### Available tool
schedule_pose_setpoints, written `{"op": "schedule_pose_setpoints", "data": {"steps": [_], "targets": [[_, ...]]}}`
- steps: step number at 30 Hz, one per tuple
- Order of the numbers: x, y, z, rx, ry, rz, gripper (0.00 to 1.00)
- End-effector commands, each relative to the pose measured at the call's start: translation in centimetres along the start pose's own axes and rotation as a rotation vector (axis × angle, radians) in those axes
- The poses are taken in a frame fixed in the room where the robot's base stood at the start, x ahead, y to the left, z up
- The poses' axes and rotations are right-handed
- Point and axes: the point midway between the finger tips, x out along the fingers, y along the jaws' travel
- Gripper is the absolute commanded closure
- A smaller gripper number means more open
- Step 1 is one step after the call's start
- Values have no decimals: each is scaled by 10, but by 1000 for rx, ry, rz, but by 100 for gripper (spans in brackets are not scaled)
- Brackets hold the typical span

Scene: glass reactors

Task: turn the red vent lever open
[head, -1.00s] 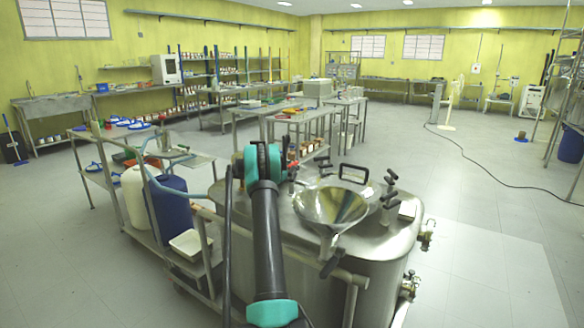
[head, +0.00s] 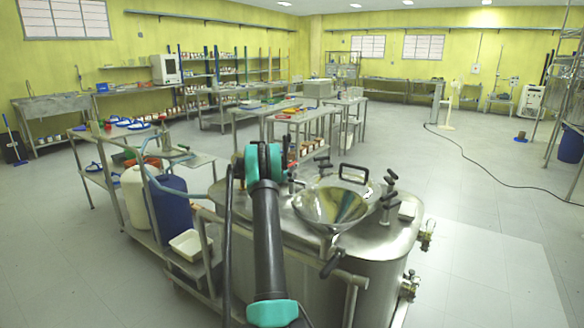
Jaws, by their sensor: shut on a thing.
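A steel tank (head: 340,262) with a rounded lid stands in front of me. My arm reaches forward over the tank's left part, and its teal far joint covers part of the lid. My gripper is hidden behind this joint, so its fingers do not show. I cannot make out the red vent lever for certain; small dark and metal fittings (head: 291,182) stand on the lid just right of the joint.
At left, a cart holds a white drum (head: 138,197), a blue drum (head: 172,212) and a white tray (head: 190,244).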

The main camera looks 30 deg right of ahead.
Motion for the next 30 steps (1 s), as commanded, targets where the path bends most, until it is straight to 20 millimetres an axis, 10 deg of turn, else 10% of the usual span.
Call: {"op": "schedule_pose_setpoints", "data": {"steps": [21,22,30], "targets": [[-2,16,-2,0,35,227,100],[-2,16,-2,0,35,227,78],[-2,16,-2,0,35,227,58]]}}
